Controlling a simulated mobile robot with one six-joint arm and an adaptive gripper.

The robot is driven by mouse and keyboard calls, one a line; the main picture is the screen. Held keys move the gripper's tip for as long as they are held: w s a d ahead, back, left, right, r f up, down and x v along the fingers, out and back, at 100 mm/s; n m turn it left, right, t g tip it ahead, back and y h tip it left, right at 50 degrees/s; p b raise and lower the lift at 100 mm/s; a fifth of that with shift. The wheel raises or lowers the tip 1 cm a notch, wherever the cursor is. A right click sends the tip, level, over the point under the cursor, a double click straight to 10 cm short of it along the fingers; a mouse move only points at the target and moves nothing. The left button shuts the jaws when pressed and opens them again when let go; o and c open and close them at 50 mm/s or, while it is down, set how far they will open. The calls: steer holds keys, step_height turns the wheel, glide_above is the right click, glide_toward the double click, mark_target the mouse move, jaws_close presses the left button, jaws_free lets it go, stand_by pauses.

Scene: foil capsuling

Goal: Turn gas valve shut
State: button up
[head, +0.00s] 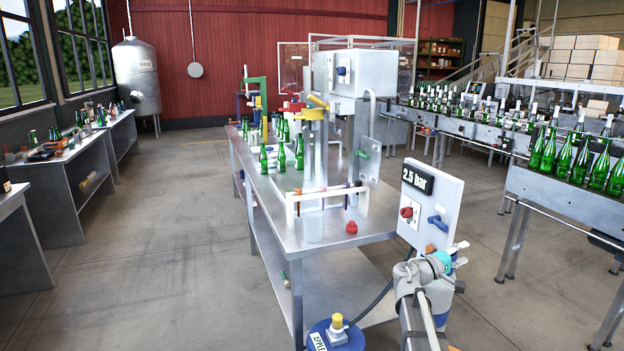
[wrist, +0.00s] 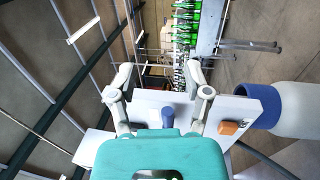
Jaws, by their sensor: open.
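A white upright panel (head: 448,190) carries a 2.5 Bar display (head: 417,179), a red knob (head: 406,212), a blue lever handle (head: 437,221) and an orange part (head: 430,248). Which of these is the gas valve is not labelled. My gripper (head: 460,254) is open and empty near the panel's lower right edge. In the wrist view my gripper (wrist: 158,76) has its fingers spread in front of the panel (wrist: 152,101).
A steel workbench (head: 330,237) with green bottles (head: 281,160) stands left of the panel. A blue container with a yellow cap (head: 337,320) stands on the floor in front, with a dark hose near it. A conveyor of bottles (head: 570,163) runs at right. The floor at left is clear.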

steer(key=s+a+f+m+g+y+p, duration=0.3)
steer(key=s+a+f+m+g+y, duration=0.15)
steer(key=s+a+f+y, duration=0.65)
steer(key=s+a+f+g+y+p, duration=0.2)
steer(key=s+a+f+y, duration=0.3)
steer(key=a, duration=0.8)
steer(key=s+y, duration=0.3)
steer(key=s, duration=0.2)
steer(key=shift+a+f+n, duration=0.15)
steer(key=shift+a+n, duration=0.2)
